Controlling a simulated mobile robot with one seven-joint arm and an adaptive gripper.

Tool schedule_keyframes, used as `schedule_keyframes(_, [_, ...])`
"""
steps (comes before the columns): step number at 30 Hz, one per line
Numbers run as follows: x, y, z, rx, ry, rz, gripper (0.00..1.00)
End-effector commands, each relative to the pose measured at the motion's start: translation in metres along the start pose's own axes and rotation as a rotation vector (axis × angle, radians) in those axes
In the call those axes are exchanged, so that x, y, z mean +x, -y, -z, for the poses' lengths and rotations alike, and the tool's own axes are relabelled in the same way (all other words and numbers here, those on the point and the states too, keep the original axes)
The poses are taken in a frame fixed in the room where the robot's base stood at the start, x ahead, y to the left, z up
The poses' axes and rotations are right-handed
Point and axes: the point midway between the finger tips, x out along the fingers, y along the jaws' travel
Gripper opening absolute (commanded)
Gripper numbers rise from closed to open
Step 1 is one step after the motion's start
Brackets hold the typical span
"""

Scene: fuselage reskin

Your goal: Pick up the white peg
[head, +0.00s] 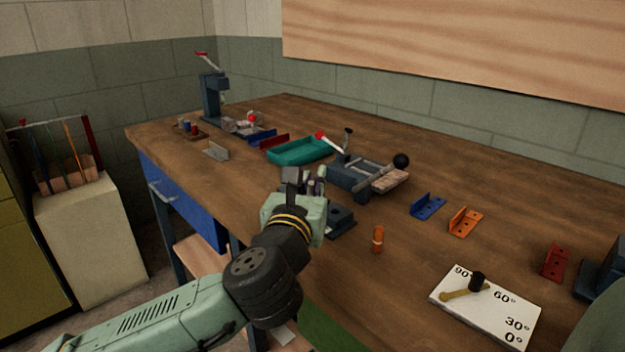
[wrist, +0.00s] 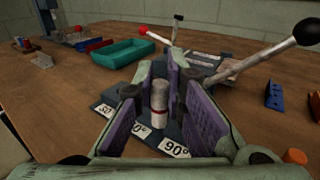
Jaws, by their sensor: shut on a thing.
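The white peg (wrist: 158,103) is a pale upright cylinder with a reddish band near its lower part, seen in the wrist view. My gripper (wrist: 158,82) has its purple-padded fingers on either side of the peg and is shut on it. The peg stands over a dark plate with white angle labels (wrist: 174,148); I cannot tell whether its foot touches the plate. In the head view my gripper (head: 304,182) is above the front part of the bench, and the peg cannot be made out clearly there.
A teal tray (head: 300,152) and a vise-like fixture with a black ball handle (head: 358,178) lie just behind my gripper. An orange cylinder (head: 378,240) stands to the right. Blue (head: 428,207) and orange (head: 464,222) brackets and a white angle board (head: 503,318) lie further right.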

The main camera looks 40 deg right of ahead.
Motion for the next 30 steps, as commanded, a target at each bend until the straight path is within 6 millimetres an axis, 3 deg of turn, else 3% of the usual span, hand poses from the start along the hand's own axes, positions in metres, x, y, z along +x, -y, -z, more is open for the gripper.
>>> schedule_keyframes(1, [-0.009, 0.001, 0.009, 0.006, 0.008, -0.002, 0.0])
schedule_keyframes(4, [-0.026, 0.005, 0.01, 0.007, 0.007, -0.003, 0.0])
schedule_keyframes(18, [-0.087, 0.017, -0.004, 0.002, 0.005, -0.003, 0.0])
schedule_keyframes(30, [-0.099, 0.018, -0.009, 0.001, 0.002, -0.007, 0.0])
